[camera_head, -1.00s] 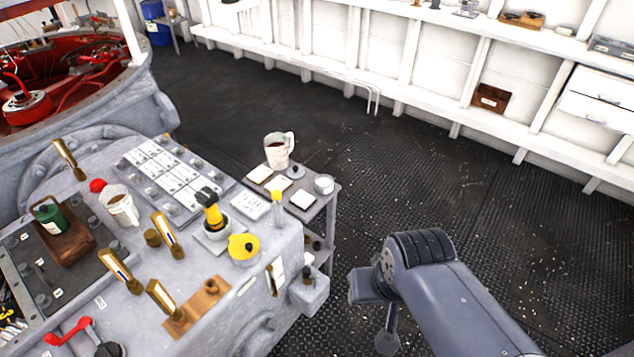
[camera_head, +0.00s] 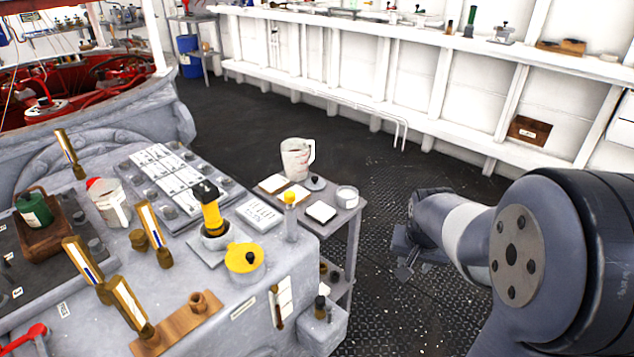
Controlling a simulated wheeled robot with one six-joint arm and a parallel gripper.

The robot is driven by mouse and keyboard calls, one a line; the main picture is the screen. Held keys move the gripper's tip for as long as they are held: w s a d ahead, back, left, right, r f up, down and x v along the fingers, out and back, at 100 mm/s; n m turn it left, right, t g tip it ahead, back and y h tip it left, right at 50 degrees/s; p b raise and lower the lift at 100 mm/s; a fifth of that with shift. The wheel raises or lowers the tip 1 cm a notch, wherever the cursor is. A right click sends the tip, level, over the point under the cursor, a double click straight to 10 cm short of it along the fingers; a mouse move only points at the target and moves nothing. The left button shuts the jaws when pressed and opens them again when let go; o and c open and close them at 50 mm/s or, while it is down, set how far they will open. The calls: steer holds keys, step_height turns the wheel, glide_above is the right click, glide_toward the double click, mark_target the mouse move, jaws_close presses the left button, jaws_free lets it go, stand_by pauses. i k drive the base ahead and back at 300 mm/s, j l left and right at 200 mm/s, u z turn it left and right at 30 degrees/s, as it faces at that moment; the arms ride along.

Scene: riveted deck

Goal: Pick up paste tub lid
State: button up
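A small round grey lid with a dark knob (camera_head: 314,183) lies on the small side table (camera_head: 345,232), and I take it for the paste tub lid. A round white tub (camera_head: 347,197) stands just right of it on the same table. My gripper (camera_head: 402,262) is at the end of my arm, to the right of the side table and apart from it. Its fingers are small and partly hidden, so I cannot tell whether they are open. I see nothing held in it.
A measuring jug (camera_head: 297,158) stands behind the lid. The large grey machine (camera_head: 225,310) on the left carries a pot with a yellow lid (camera_head: 244,257), a yellow-handled tool and brass levers. The dark floor right of the table is open.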

mark_target(314, 184)
steer(key=i+l, duration=0.25)
steer(key=i, duration=0.25)
steer(key=i+l+u, duration=0.1)
steer(key=i+l, duration=0.2)
steer(key=i, duration=0.2)
steer(key=i+l+u, duration=0.1)
steer(key=i+l, duration=0.2)
steer(key=i, duration=0.2)
steer(key=i+l+u, duration=0.1)
steer(key=u, duration=1.2)
